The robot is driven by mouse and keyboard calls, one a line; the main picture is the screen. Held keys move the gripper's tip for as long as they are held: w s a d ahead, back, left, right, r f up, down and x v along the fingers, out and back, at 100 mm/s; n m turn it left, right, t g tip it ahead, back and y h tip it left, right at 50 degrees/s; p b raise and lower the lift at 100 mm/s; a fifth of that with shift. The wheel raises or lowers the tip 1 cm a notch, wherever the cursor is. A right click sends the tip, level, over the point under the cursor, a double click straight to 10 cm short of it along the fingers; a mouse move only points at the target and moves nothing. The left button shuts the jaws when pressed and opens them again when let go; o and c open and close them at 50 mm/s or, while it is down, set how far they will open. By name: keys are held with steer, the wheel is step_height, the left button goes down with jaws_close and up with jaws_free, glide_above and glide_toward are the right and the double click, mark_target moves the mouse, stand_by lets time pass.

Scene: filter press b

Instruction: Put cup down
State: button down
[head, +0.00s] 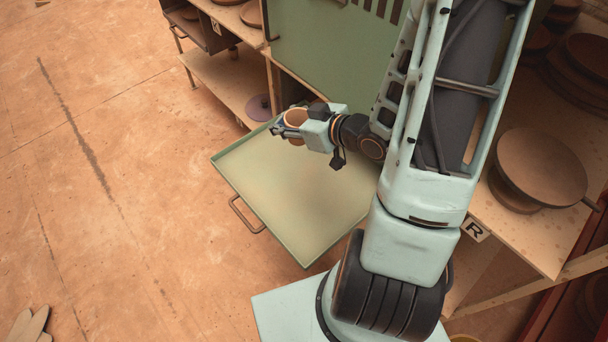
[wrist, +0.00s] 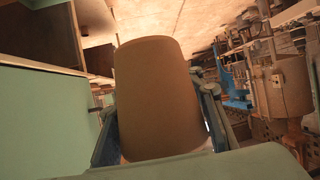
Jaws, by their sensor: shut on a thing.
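My gripper (head: 281,130) is shut on a brown cup (head: 296,117), above the back part of a pale green tray. In the wrist view the cup (wrist: 160,98) fills the middle, with a gripper finger on each side of it. The tray (head: 290,188) is a wide, shallow, empty pan with a raised rim and a handle on its front left side. A gap between the cup and the tray cannot be made out clearly.
A green upright panel (head: 325,48) stands behind the tray. A wooden shelf (head: 225,85) with a purple disc (head: 258,107) is at the back left. A wooden bench (head: 520,222) on the right bears a round brown disc (head: 541,165). The floor at left is mostly clear.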

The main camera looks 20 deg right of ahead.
steer(key=s+a+f+n+g+y+b, duration=0.1)
steer(key=s+a+f+b, duration=0.15)
steer(key=s+f, duration=0.4)
steer(key=s+a+f+n+g+y+b, duration=0.1)
steer(key=s+f+n+b, duration=0.15)
steer(key=f, duration=0.75)
steer(key=b, duration=2)
glide_above(270, 182)
steer(key=shift+m, duration=0.35)
steer(key=f, duration=0.9)
steer(key=shift+s+f, duration=0.25)
steer(key=shift+w+f+b, duration=0.15)
steer(key=shift+f+b, duration=0.35)
steer(key=shift+f, duration=0.35)
steer(key=shift+w+f+b, duration=0.1)
steer(key=shift+f+b, duration=0.4)
steer(key=shift+f, duration=0.35)
steer(key=shift+f, duration=0.2)
steer(key=c, duration=1.2)
jaws_free()
steer(key=shift+c, duration=0.2)
steer(key=shift+r, duration=0.1)
